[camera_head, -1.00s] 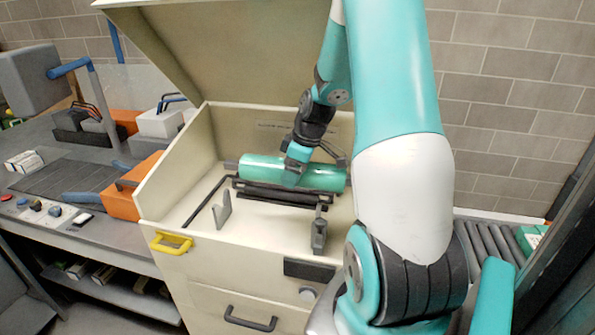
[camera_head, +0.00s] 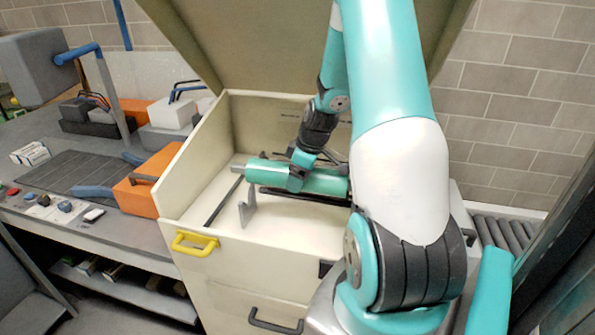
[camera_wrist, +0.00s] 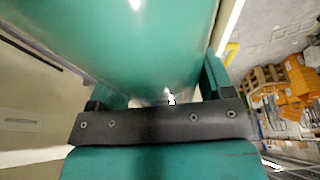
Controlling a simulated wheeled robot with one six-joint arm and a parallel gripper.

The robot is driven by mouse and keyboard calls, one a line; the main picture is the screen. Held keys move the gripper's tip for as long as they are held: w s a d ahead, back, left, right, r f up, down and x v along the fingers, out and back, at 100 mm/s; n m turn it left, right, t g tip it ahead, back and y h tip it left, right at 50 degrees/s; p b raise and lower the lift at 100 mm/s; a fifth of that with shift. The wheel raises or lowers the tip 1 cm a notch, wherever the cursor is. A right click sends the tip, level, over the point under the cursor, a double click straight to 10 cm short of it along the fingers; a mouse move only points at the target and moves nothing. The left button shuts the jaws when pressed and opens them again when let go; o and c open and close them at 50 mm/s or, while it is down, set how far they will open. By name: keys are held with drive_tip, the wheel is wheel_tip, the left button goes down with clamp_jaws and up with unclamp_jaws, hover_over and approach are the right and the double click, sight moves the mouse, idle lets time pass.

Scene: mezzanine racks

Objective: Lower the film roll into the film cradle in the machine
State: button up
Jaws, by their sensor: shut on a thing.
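The film roll (camera_head: 325,182) is a glossy green cylinder with a grey core end at its left. It lies roughly level inside the open cream machine (camera_head: 185,190). My gripper (camera_head: 298,174) is shut on the roll from above, left of its middle. In the wrist view the roll (camera_wrist: 130,40) fills the top, between the two fingers. The film cradle shows as an upright grey bracket (camera_head: 247,204), in front of and below the roll's left end. I cannot tell whether they touch. The roll's right end and the cradle's other side are hidden by my arm.
The machine's lid (camera_head: 250,45) stands raised behind my arm. A yellow handle (camera_head: 194,243) is on the front wall. An orange box (camera_head: 145,185) stands on the bench to the left. A roller conveyor (camera_head: 505,232) is at the right.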

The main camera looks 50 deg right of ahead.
sight(314, 168)
drive_tip(key=shift+f+b, duration=4.05)
drive_tip(key=shift+f, duration=1.25)
drive_tip(key=shift+f+b, duration=0.45)
drive_tip(key=o, duration=1.7)
drive_tip(key=shift+a+f, duration=0.1)
drive_tip(key=shift+c, duration=0.2)
drive_tip(key=b+v, duration=0.2)
drive_tip(key=v, duration=1.5)
drive_tip(key=shift+r+b, duration=0.3)
drive_tip(key=shift+b, duration=0.1)
